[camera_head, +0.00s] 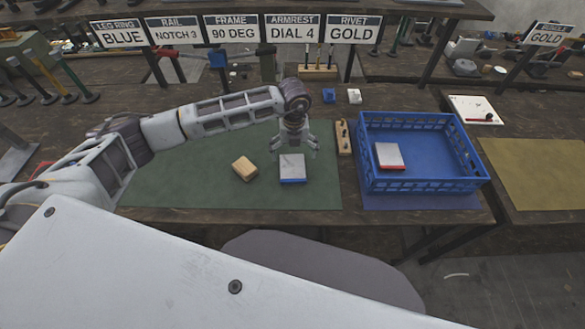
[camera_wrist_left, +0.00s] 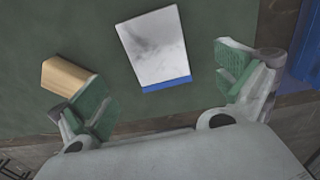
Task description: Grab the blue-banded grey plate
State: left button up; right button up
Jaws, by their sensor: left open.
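The blue-banded grey plate (camera_head: 292,168) lies flat on the green mat (camera_head: 190,190), its blue edge toward me. In the left wrist view the plate (camera_wrist_left: 154,45) shows between and beyond the two fingers, its blue band nearest the gripper. My left gripper (camera_head: 294,142) is over the mat at the plate's far side in the head view. It also shows in the left wrist view (camera_wrist_left: 165,95), open and empty, with its green-padded fingers wide apart and no contact visible. My right gripper is not in view.
A wooden block (camera_head: 244,168) lies left of the plate, close to one finger in the wrist view. A wooden holder (camera_head: 343,138) stands at the right. Beyond it, a blue crate (camera_head: 425,186) holds a red-edged grey plate (camera_head: 389,156).

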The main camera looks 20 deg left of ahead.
aim_at(293, 167)
pick_arm(q)
jog(key=shift+f, duration=1.25)
jog(key=shift+a+f+p, duration=0.15)
jog(key=shift+f+p, duration=0.3)
jog(key=shift+f, duration=0.45)
jog(key=shift+f+p, duration=0.3)
jog(key=shift+f, duration=1.4)
jog(key=shift+r, duration=0.1)
jog(key=c, duration=1.5)
